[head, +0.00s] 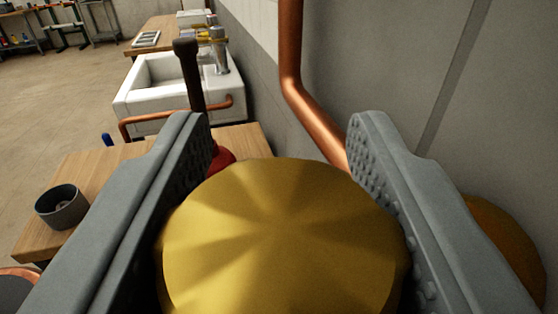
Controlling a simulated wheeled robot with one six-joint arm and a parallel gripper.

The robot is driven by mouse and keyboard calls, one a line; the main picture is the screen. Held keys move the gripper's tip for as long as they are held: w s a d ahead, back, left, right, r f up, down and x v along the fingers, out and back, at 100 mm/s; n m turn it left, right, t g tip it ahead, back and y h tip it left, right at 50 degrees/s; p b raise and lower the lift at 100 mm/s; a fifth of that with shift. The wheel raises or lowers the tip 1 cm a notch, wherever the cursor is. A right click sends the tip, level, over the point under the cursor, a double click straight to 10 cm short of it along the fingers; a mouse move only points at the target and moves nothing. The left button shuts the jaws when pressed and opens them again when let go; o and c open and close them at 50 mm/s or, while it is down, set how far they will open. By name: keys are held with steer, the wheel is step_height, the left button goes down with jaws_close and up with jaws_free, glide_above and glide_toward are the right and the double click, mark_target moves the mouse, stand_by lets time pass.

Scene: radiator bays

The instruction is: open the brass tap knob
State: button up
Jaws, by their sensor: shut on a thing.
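The brass tap knob (285,240) is a large, round, golden knob that fills the lower middle of the head view. My gripper (280,150) has its two grey, studded fingers on either side of it, and it is shut on the knob. The fingertips reach a little past the knob's far edge. The knob's stem and the pipe it sits on are hidden behind it and the fingers.
A copper pipe (292,60) runs down the wall just beyond the right finger. An orange round thing (508,245) shows behind that finger. A wooden bench (85,185) with a dark cup (62,207) lies left. A white sink (150,85) stands beyond, with open floor farther left.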

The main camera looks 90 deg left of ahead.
steer(key=shift+r+n+g, duration=0.1)
steer(key=shift+n+g, duration=0.2)
steer(key=shift+g, duration=0.1)
steer(key=o, duration=1)
steer(key=shift+d, duration=0.1)
steer(key=d, duration=1.1)
steer(key=shift+w+d, duration=0.4)
steer(key=shift+w, duration=0.05)
